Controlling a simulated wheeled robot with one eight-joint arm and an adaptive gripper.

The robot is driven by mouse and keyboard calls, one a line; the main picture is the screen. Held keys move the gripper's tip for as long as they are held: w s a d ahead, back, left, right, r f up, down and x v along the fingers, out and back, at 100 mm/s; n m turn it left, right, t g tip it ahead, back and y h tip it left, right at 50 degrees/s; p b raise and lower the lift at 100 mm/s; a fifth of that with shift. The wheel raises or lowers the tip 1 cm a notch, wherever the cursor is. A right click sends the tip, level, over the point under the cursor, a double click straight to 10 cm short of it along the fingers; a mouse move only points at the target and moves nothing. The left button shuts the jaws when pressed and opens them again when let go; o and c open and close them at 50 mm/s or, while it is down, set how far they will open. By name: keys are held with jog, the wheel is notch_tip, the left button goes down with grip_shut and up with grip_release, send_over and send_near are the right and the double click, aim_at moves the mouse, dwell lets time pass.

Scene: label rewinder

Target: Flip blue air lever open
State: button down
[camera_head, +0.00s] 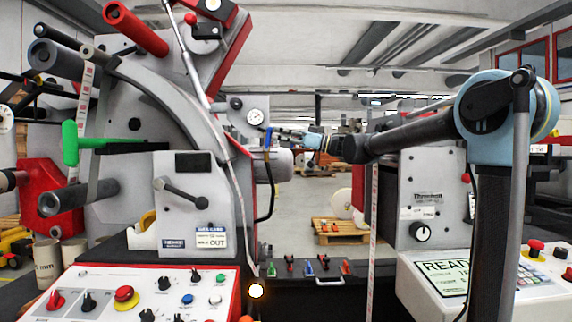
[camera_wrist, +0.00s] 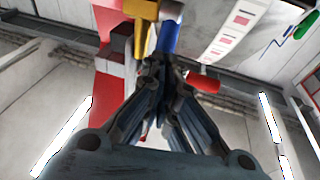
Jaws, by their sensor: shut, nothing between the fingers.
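The blue air lever (camera_head: 268,138) is a small upright blue handle beside the round pressure gauge in the head view. In the wrist view it is a blue bar (camera_wrist: 168,36) next to a brass-coloured fitting (camera_wrist: 144,14), just beyond my fingertips. My gripper (camera_wrist: 163,68) is shut and empty, with its tips close to the lever's end. I cannot tell whether they touch it. In the head view my gripper (camera_head: 279,131) reaches in from the right, its tips right beside the lever and small in the picture.
The pressure gauge (camera_head: 255,117) sits just left of the lever. A grey motor (camera_head: 270,163) is below it. A green handle (camera_head: 70,143) and the control panel (camera_head: 150,292) are at the left. A printed label strip (camera_wrist: 236,30) runs past my gripper in the wrist view.

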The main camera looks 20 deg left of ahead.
jog(key=shift+s+a+r, duration=0.15)
jog(key=shift+a+r, duration=0.2)
jog(key=shift+a, duration=0.1)
jog(key=shift+r, duration=0.1)
dwell(0.5)
notch_tip(320, 180, up, 10)
dwell(0.5)
dwell(0.4)
